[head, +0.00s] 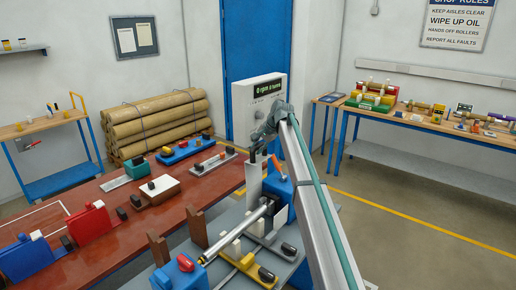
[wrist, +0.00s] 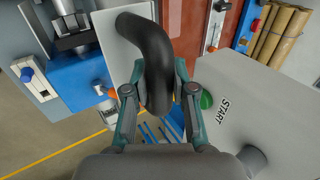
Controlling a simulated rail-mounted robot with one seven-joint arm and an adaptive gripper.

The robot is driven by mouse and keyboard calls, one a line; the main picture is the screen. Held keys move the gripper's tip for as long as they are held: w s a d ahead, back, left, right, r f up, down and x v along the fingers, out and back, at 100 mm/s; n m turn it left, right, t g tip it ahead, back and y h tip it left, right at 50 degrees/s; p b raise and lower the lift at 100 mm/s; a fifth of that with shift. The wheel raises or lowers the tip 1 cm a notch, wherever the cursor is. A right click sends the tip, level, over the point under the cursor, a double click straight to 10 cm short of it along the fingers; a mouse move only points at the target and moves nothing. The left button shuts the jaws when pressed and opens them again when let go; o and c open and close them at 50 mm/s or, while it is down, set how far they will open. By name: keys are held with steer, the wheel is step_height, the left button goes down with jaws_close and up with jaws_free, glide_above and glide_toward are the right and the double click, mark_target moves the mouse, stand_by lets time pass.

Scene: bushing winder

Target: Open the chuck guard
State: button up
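The chuck guard is a pale grey plate with a thick, curved black handle (wrist: 159,65). In the wrist view the plate (wrist: 113,48) is upper left of my gripper. In the head view the guard (head: 253,186) stands upright beside the blue headstock (head: 280,188). My gripper (wrist: 160,72) has its teal fingers on both sides of the handle, close against it, and appears shut on it. In the head view my gripper (head: 262,136) is above the guard, in front of the control box, and its fingertips are hard to make out.
The grey control box (head: 258,103) with a green START button (wrist: 206,99) is close to my gripper. An orange-tipped lever (head: 277,165) rises from the headstock. A metal roller (head: 235,232) lies along the machine. A red table (head: 120,235) with several parts is at left.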

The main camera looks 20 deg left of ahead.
steer(key=o, duration=0.4)
steer(key=v, duration=1.2)
steer(key=shift+a, duration=0.1)
